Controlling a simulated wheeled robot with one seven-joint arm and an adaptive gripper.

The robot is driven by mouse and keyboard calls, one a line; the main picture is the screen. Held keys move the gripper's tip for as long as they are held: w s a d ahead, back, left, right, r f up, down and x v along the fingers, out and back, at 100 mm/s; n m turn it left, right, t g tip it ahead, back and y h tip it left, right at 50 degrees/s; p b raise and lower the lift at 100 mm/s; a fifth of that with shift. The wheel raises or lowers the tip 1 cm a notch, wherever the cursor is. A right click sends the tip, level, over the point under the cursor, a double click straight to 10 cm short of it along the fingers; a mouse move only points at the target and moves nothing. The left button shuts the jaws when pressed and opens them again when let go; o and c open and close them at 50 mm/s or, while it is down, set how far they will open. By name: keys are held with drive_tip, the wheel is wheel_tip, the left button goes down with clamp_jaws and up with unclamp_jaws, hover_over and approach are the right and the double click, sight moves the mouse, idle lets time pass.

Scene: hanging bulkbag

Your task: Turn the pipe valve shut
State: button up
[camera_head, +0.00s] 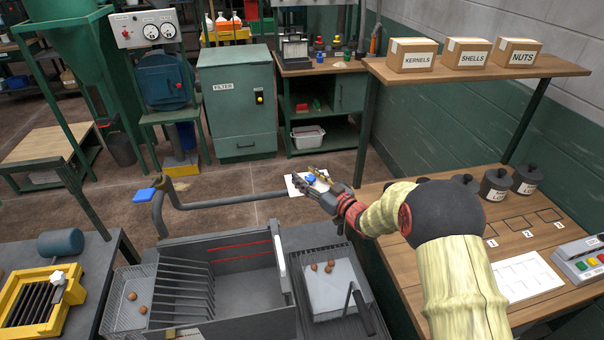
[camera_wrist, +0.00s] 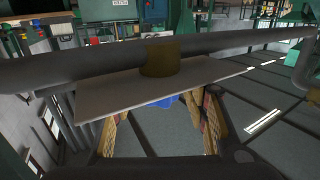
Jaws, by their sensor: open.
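A grey pipe (camera_head: 240,200) runs across the middle of the head view, above the machine. At its right end is a pale plate (camera_head: 292,186) with a small blue valve handle (camera_head: 310,179). My gripper (camera_head: 318,184) is at this handle, its fingers open. In the wrist view the pipe (camera_wrist: 60,68) crosses the top, with a brass-coloured collar (camera_wrist: 160,58) and the plate (camera_wrist: 110,100) below it. The blue handle (camera_wrist: 164,102) shows partly between my open fingers, mostly hidden by the plate. I cannot tell whether the fingers touch it.
A second blue piece (camera_head: 145,194) sits at the pipe's left end. Below are a slatted grey machine (camera_head: 225,255) and a white tray (camera_head: 335,290) with several nuts. A wooden bench (camera_head: 520,235) stands on the right under a shelf (camera_head: 540,68).

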sight(314, 182)
drive_tip(key=v, duration=0.9)
drive_tip(key=shift+s+d, duration=0.1)
drive_tip(key=w+d+r+m+h, duration=0.1)
drive_tip(key=d+r+m+h, duration=0.1)
drive_tip(key=d+r+h, duration=0.5)
drive_tip(key=s+d+r+m+g+h, duration=0.1)
drive_tip(key=s+d+r+m+h, duration=0.3)
drive_tip(key=s+r, duration=0.35)
drive_tip(key=s+f+m+g, duration=0.1)
drive_tip(key=s+g, duration=0.6)
drive_tip(key=s, duration=2.7)
drive_tip(key=shift+s+a+f+m, duration=0.15)
drive_tip(key=shift+a+f+m, duration=0.1)
drive_tip(key=shift+f+m, duration=0.2)
